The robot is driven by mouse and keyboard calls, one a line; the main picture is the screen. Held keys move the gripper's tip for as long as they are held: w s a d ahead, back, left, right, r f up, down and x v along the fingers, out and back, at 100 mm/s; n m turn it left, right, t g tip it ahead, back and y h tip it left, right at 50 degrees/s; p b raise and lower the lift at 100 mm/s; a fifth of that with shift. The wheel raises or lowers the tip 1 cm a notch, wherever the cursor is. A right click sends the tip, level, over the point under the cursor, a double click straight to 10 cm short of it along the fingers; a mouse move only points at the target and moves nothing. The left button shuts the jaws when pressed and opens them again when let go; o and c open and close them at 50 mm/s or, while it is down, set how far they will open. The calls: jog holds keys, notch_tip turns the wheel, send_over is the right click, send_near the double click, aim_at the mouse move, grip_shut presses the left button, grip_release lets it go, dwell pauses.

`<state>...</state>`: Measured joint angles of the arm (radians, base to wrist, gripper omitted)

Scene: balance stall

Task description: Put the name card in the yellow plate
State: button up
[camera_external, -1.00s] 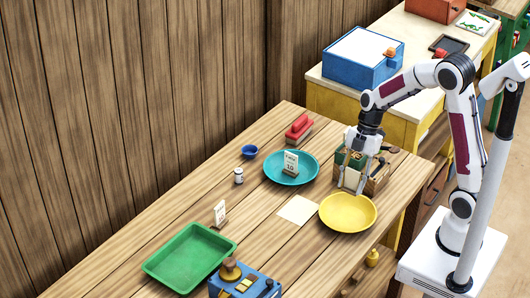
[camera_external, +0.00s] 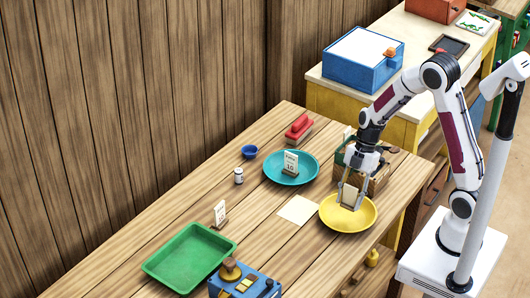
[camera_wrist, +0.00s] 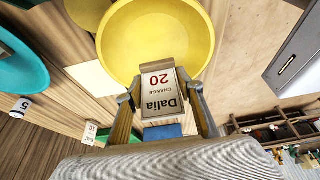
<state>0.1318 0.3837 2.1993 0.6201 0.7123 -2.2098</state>
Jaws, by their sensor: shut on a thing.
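The name card (camera_wrist: 163,88) is a cream card reading "Dalia", "CHANGE" and "20". My gripper (camera_wrist: 163,97) is shut on it, with one finger on each side in the wrist view. In the external view my gripper (camera_external: 350,202) holds the card (camera_external: 349,195) upright over the yellow plate (camera_external: 335,222). In the wrist view the yellow plate (camera_wrist: 150,30) lies beyond the card. I cannot tell whether the card touches the plate.
A teal plate (camera_external: 276,176) with a number card (camera_external: 290,162) stands to the left. A wooden crate (camera_external: 378,181) stands close behind my gripper. A blank paper (camera_external: 298,209) and a green tray (camera_external: 165,265) lie further left.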

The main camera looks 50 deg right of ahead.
aim_at(352, 188)
jog(key=shift+f, duration=2)
jog(key=o, duration=1.2)
jog(key=shift+r, duration=3.5)
